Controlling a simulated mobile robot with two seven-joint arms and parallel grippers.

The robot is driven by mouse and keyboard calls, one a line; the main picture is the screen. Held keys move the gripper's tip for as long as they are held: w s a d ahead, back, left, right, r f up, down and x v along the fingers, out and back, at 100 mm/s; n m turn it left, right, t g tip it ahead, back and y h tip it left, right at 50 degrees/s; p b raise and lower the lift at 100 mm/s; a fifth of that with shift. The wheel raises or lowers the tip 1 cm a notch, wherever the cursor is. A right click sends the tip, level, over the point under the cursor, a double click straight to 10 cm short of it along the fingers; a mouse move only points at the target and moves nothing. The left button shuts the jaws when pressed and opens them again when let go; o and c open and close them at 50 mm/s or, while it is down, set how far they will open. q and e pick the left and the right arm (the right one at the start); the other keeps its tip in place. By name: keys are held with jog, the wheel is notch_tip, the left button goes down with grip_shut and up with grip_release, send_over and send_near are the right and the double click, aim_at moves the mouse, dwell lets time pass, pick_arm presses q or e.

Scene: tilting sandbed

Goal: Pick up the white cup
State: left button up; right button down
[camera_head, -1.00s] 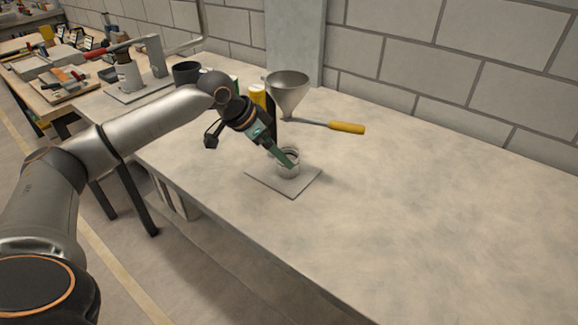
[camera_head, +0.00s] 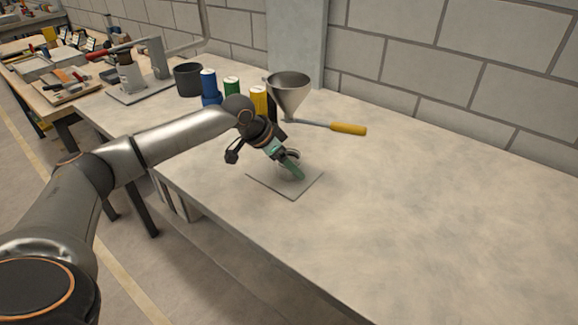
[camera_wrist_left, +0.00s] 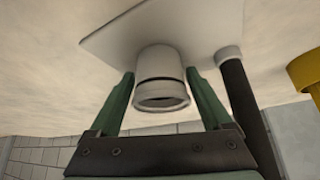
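The white cup (camera_wrist_left: 160,75) stands on a thin grey plate (camera_head: 270,184) on the table. In the head view the cup (camera_head: 293,154) is mostly hidden behind my left gripper (camera_head: 292,170). In the left wrist view my left gripper (camera_wrist_left: 161,75) has its two green fingers on either side of the cup, with what look like narrow gaps between them and its wall. The gripper is open around the cup. My right gripper is in neither view.
A metal funnel (camera_head: 289,92) and a yellow-handled tool (camera_head: 348,129) are behind the cup. Blue (camera_head: 209,86), green (camera_head: 231,89) and yellow (camera_head: 258,99) containers and a dark pot (camera_head: 188,79) stand at the back left. The table's right side is clear.

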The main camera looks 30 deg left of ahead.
pick_arm(q)
jog(key=c, duration=1)
jog(key=shift+c, duration=0.5)
jog(key=shift+r, duration=0.1)
